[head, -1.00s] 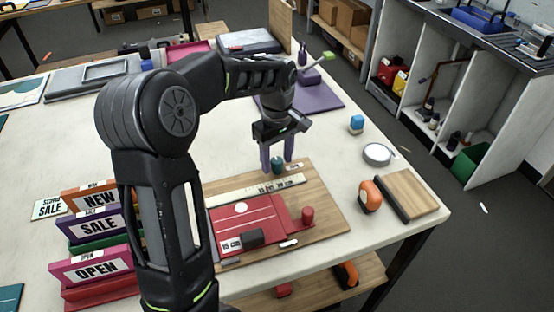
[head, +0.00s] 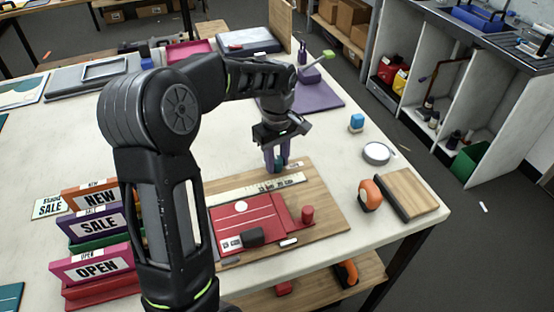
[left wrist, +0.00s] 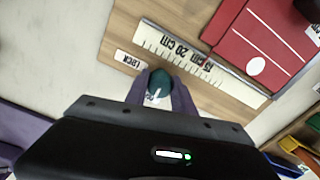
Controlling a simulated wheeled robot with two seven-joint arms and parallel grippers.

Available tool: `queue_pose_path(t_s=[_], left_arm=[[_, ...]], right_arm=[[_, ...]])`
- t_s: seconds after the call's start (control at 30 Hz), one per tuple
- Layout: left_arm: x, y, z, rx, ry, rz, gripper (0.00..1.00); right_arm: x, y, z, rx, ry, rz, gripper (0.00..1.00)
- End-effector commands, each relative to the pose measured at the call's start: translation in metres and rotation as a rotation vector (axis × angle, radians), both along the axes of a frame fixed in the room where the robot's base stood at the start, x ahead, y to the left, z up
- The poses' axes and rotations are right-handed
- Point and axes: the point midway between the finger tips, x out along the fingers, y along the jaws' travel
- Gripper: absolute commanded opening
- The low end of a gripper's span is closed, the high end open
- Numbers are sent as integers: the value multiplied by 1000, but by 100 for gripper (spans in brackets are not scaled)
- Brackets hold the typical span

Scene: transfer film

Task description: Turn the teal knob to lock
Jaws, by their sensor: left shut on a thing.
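The teal knob (left wrist: 158,88) is a small round knob on a wooden board (head: 325,205), with a white pointer mark on its top. In the left wrist view a label reading LOCK (left wrist: 130,61) lies beside it, and the white mark runs toward the gripper side, not toward the label. My left gripper (head: 277,165) points down, with its purple fingers shut on the knob from both sides. In the head view the knob (head: 280,161) is partly hidden between the fingers. My right gripper is in neither view.
A cream ruler (head: 257,188) and a red panel (head: 262,223) with a small red knob (head: 307,214) are on the same board. An orange-handled tool (head: 370,195), a white round dish (head: 376,153) and a blue-topped item (head: 356,123) stand to the right. Sign stands (head: 95,225) are at left.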

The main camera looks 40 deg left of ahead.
Motion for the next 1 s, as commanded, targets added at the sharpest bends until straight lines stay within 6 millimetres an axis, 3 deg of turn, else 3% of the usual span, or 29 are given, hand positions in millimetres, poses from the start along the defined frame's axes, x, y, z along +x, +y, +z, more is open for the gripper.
queue_pose_path(t_s=[0.57,1.0], left_arm=[[0,0,0,0,0,-53,0],[0,1,0,1,0,-346,0]], right_arm=[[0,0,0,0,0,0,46],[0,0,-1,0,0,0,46]])
